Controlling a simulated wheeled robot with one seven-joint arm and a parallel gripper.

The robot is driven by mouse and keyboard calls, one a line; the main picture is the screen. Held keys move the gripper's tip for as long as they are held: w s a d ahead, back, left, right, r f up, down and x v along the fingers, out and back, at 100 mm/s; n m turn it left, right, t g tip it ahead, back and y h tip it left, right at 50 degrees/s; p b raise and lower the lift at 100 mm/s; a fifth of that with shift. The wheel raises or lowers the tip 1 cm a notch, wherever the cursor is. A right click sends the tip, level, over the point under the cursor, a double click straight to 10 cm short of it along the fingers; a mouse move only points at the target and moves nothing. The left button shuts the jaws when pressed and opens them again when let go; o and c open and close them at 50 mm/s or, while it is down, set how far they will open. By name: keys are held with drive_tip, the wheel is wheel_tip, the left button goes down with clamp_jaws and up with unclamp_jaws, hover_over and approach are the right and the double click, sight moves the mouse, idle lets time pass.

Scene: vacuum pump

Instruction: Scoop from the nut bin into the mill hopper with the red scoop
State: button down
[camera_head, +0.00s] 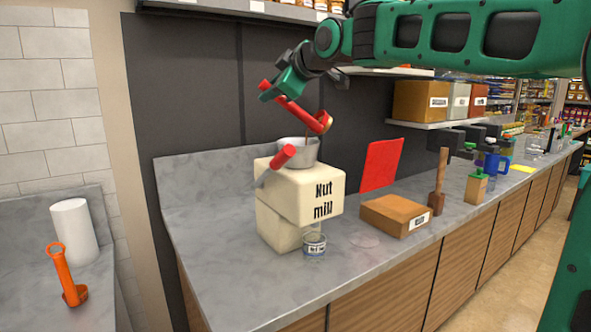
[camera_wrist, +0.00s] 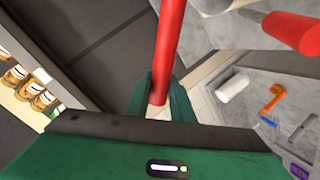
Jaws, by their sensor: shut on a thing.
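My gripper (camera_head: 287,88) is shut on the handle of the red scoop (camera_head: 315,120), above the mill. The scoop slopes down to the right; its bowl is tipped over the grey metal hopper (camera_head: 298,152), apart from it. A thin brownish streak shows below the bowl; I cannot tell if it is nuts falling. The hopper sits on the cream nut mill (camera_head: 322,190). In the wrist view the red handle (camera_wrist: 170,45) runs up from between my fingers (camera_wrist: 160,100); the bowl is out of view. No bin is clearly marked as nuts; a brown labelled box (camera_head: 385,214) stands right of the mill.
The mill's red crank grip (camera_head: 283,156) juts out close below the scoop. A small jar (camera_head: 314,244) stands at the mill's front. A red panel (camera_head: 382,165) stands upright behind the brown box.

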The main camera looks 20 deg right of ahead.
drive_tip(key=shift+s+a+f+n+h, duration=0.1)
drive_tip(key=shift+a+f+n+h, duration=0.55)
drive_tip(key=shift+a+f, duration=0.45)
idle(0.6)
drive_tip(key=shift+f, duration=0.3)
drive_tip(key=shift+n+h, duration=0.55)
drive_tip(key=shift+n, duration=0.2)
drive_tip(key=shift+a+f, duration=0.25)
drive_tip(key=shift+f, duration=0.4)
drive_tip(key=shift+a+f, duration=0.3)
drive_tip(key=shift+f, duration=0.35)
drive_tip(key=shift+a+f, duration=0.25)
drive_tip(key=shift+f, duration=0.4)
drive_tip(key=shift+a+f, duration=0.4)
drive_tip(key=shift+a, duration=0.05)
drive_tip(key=shift+a+f+n, duration=0.2)
drive_tip(key=shift+n, duration=0.1)
drive_tip(key=shift+s+a+f+h, duration=0.1)
drive_tip(key=shift+a+f+h, duration=0.1)
drive_tip(key=shift+h, duration=0.1)
drive_tip(key=shift+a+f+n+h, duration=0.15)
drive_tip(key=shift+f+n+h, duration=0.4)
drive_tip(key=shift+f, duration=0.6)
drive_tip(key=shift+a+f+n+h, duration=0.15)
drive_tip(key=shift+f+n+h, duration=0.2)
drive_tip(key=shift+f+n, duration=0.55)
